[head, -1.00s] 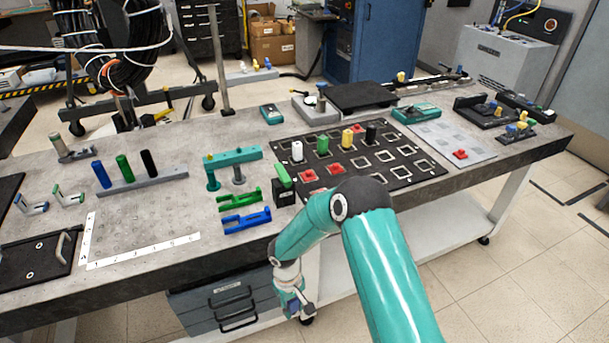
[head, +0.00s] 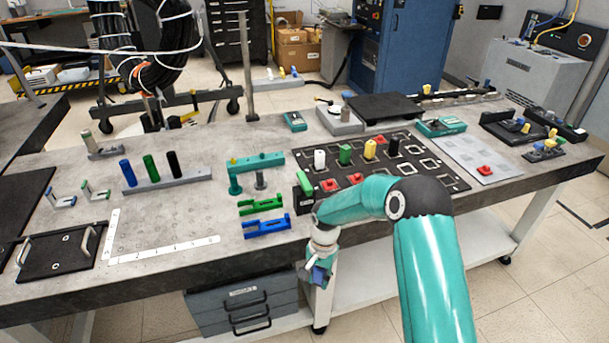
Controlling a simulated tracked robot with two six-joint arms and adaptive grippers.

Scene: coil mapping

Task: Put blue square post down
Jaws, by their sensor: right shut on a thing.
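My right gripper (head: 319,281) hangs just off the table's front edge, below the level of the top, in front of the drawer unit's right side. It is shut on the blue square post (head: 318,274), of which only a small blue part shows; the fingers hide the rest. A black board (head: 455,180) with white square outlines lies on the table behind my right arm. White, green, yellow and black posts stand in a row on it, and several red pieces lie on it. My left gripper is out of view.
Green (head: 262,205) and blue (head: 267,225) brackets lie near the front edge, left of my right arm. A grey rack (head: 170,182) holds blue, green and black round posts. Drawers (head: 245,305) stand below the table. A grey plate (head: 480,155) lies right of the board.

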